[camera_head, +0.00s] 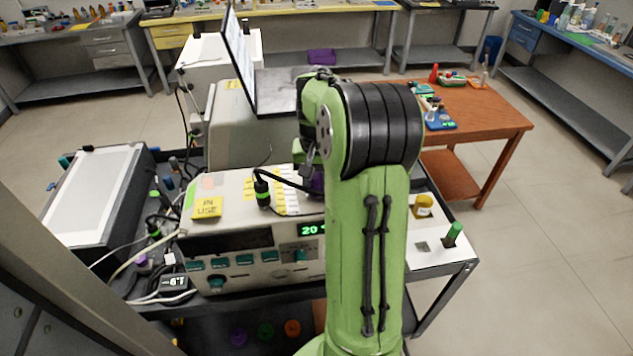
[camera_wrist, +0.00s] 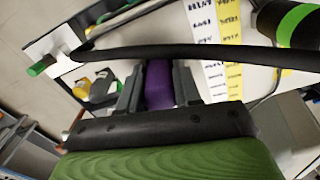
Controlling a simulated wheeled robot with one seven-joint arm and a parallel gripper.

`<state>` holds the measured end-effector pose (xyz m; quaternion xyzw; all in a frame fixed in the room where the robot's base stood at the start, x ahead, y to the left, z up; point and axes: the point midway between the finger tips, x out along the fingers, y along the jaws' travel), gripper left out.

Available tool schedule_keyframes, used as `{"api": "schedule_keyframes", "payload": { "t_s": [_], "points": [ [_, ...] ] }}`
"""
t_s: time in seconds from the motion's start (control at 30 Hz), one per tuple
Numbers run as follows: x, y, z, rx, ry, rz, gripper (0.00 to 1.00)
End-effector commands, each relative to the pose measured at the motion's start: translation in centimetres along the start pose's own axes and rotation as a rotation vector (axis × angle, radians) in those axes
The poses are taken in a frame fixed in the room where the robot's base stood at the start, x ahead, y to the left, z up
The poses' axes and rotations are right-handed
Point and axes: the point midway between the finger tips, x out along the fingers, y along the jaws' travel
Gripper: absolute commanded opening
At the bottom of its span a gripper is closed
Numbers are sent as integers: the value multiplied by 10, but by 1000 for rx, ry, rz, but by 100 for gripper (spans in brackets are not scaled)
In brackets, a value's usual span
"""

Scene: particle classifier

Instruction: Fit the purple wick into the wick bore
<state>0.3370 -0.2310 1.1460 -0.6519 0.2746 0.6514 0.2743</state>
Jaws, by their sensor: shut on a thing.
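The purple wick (camera_wrist: 158,83) is between the two dark fingers of my gripper (camera_wrist: 158,90) in the wrist view. The fingers are shut on it. In the head view, a purple patch of the wick (camera_head: 317,182) shows at the left edge of my green arm, above the top of the beige instrument (camera_head: 240,240). My arm hides most of my gripper there. I cannot make out the wick bore in either view, nor whether the wick's end touches anything.
A black cable with a green-banded plug (camera_head: 263,190) stands on the instrument and arches close to the wick. A green peg (camera_head: 453,233) and a yellow-capped piece (camera_head: 423,204) stand on the white panel at right. A monitor (camera_head: 240,55) stands behind.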

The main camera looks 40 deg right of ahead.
Motion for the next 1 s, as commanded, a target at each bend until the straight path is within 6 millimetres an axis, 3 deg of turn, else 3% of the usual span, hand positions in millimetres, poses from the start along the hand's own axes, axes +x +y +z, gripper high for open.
{"api": "schedule_keyframes", "payload": {
  "t_s": [0.1,0.13,0.3,0.53,0.67,1.0],
  "points": [
    [5,0,0,0,0,0,0],
    [5,0,0,0,-1,0,36],
    [4,0,0,0,-1,0,59],
    [3,0,0,0,0,0,59],
    [-10,0,-1,0,4,0,59],
    [-99,-1,-1,-1,5,-1,59]
  ]
}}
